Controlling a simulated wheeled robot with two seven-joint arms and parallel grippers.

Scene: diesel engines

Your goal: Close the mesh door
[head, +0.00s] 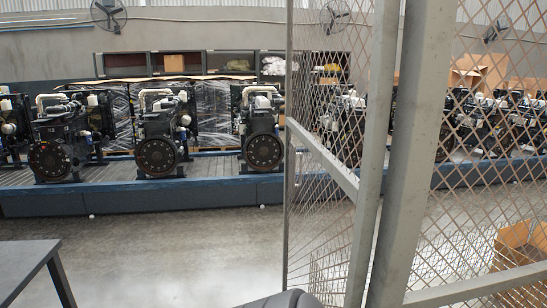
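The mesh door (322,160) is a grey metal frame with diamond mesh, seen at a steep angle in the head view. It stands open, its far upright edge (288,150) to the left and its near upright (372,150) beside a thick grey post (411,150). A sloping crossbar runs across its middle. I cannot make out a handle or latch. Neither of my grippers is in view. A dark rounded shape shows at the bottom edge, cut off by the frame, and I cannot tell what part it is.
A fixed-looking mesh panel (490,150) fills the right side, with a cardboard box (523,245) behind it. Several diesel engines (158,140) stand on a long blue platform (140,197). A dark table (27,264) is at the lower left. The grey floor between is clear.

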